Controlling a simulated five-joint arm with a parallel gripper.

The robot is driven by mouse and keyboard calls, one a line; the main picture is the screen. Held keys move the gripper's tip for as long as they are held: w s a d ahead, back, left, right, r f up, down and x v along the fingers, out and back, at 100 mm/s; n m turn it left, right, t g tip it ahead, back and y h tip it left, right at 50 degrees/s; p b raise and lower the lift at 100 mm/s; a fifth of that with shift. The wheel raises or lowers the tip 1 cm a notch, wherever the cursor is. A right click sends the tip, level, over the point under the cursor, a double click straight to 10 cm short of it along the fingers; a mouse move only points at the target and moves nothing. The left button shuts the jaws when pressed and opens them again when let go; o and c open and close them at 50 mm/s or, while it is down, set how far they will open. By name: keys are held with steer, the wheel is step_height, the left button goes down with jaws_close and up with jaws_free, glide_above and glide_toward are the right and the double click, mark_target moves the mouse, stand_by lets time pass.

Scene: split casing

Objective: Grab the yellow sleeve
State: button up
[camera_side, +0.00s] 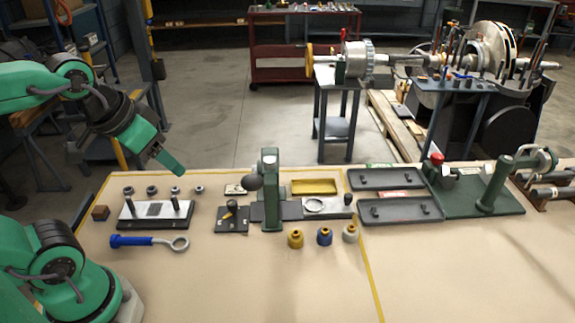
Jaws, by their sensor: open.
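The yellow sleeve (295,238) stands upright on the bench, at the left end of a short row with a blue sleeve (324,236) and a pale grey sleeve (350,233). My gripper (170,163) is up at the left, above the back left part of the bench, well to the left of the yellow sleeve and apart from it. It is open, with nothing seen in it. The gap between its fingers is hard to see from this side.
A green upright press (270,190) with a dark ball knob stands between my gripper and the sleeves. A plate with two posts (155,212), a blue-handled ring wrench (150,242) and several small rings lie at left. The bench front (270,290) is clear.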

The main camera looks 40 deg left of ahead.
steer(key=w+d+r+n+g, duration=0.3)
steer(key=w+d+r, duration=0.3)
steer(key=w, duration=0.4)
steer(key=n+g, duration=0.3)
glide_above(296, 232)
step_height(296, 232, down, 2)
step_height(296, 232, down, 29)
steer(key=shift+s+r, duration=0.1)
steer(key=shift+r, duration=0.05)
stand_by(1.3)
stand_by(0.3)
steer(key=c, duration=1.2)
steer(key=shift+r, duration=0.15)
